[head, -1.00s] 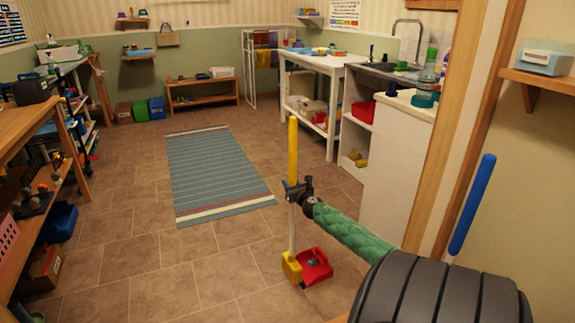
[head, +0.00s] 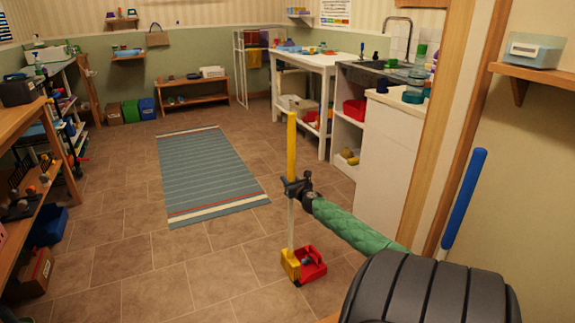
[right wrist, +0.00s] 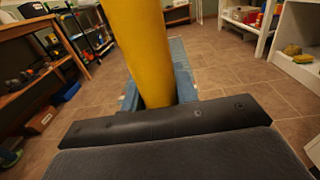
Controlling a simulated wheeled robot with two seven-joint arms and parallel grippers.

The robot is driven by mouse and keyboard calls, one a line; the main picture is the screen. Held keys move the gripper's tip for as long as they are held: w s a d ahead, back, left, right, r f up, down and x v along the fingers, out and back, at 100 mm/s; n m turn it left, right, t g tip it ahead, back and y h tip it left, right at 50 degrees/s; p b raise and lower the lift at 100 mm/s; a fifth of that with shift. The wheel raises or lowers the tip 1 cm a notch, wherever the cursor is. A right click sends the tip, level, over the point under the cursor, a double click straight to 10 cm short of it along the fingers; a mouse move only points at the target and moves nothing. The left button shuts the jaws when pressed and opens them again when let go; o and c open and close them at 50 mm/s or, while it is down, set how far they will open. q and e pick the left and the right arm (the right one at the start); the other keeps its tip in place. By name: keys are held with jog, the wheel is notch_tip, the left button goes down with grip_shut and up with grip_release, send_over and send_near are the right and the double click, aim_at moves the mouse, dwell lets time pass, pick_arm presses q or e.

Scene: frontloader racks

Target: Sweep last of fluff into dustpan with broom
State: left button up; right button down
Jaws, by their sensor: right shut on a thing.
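My right gripper (head: 297,188) is shut on the broom (head: 291,145), which has a yellow upper handle and a pale lower shaft. The broom stands upright, and its yellow head (head: 290,265) is at the floor. The red dustpan (head: 314,268) lies on the floor just right of the broom head, seemingly touching it. A small greyish bit of fluff (head: 305,262) seems to show in the dustpan, partly hidden by the broom head. In the right wrist view the yellow handle (right wrist: 140,50) rises from the jaws. My left gripper is out of view.
A striped rug (head: 210,175) lies on the tiled floor behind the broom. A white cabinet (head: 385,170) and door frame stand at the right, with a blue-handled tool (head: 465,200) leaning there. Shelves (head: 45,180) line the left. The floor around the dustpan is open.

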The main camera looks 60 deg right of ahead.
jog(key=d, duration=0.1)
jog(key=s+d+b, duration=0.1)
jog(key=d, duration=0.1)
jog(key=shift+s+d+r, duration=0.1)
jog(key=shift+s+d, duration=0.1)
jog(key=shift+s, duration=0.15)
jog(key=shift+a, duration=0.1)
jog(key=shift+w+a+r+p, duration=0.35)
jog(key=shift+a+p, duration=0.2)
jog(key=shift+a, duration=0.05)
jog(key=shift+w+a+r+p, duration=0.1)
jog(key=shift+w+a+p, duration=0.25)
jog(key=shift+a, duration=0.2)
jog(key=shift+w+a+r+p, duration=0.1)
jog(key=shift+w+a+p, duration=0.15)
jog(key=shift+a+p, duration=0.2)
jog(key=shift+f, duration=0.1)
